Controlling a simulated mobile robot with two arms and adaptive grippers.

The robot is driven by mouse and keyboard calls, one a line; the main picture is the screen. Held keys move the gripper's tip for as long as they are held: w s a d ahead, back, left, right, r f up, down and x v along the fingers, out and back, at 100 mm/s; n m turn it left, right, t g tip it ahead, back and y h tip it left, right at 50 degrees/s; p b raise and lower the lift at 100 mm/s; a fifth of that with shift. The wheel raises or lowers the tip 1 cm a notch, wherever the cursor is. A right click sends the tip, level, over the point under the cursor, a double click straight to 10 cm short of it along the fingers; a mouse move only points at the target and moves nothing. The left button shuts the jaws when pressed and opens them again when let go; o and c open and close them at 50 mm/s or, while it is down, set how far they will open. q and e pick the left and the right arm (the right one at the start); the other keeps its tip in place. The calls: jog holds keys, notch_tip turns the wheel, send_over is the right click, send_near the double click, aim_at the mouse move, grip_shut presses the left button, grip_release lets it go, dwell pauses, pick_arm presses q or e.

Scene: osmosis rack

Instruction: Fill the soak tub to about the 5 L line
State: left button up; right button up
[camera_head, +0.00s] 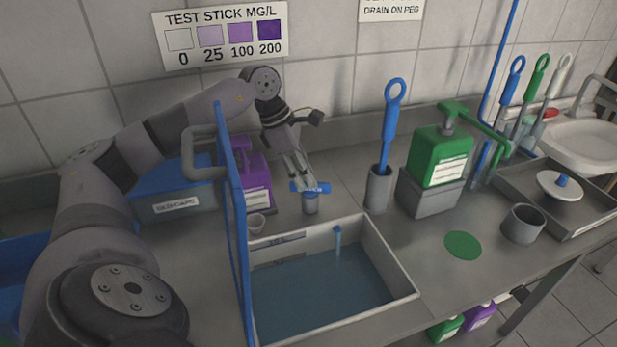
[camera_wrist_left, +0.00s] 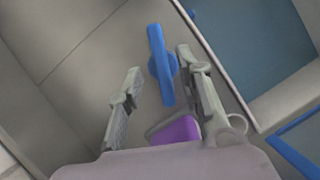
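The soak tub (camera_head: 402,284) is a pale rectangular basin set in the counter, holding blue-tinted water (camera_head: 320,290). A thin blue upright piece (camera_head: 338,243) stands in it; I cannot tell whether it is a pipe or running water. A tap with a blue lever (camera_head: 318,188) stands behind the tub; the lever also shows in the left wrist view (camera_wrist_left: 161,66). My left gripper (camera_head: 302,182) is at the lever, fingers spread to either side, with a visible gap on one side. My right gripper is not in view.
A blue upright panel (camera_head: 237,230) with a grey handle stands at the tub's left side. A blue brush in a holder (camera_head: 379,190) and a green jug (camera_head: 437,155) stand right.

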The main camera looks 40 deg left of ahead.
pick_arm(q)
jog(key=shift+x, duration=1)
jog(key=shift+s, duration=0.1)
jog(key=shift+c, duration=0.5)
jog(key=shift+r, duration=0.1)
grip_shut()
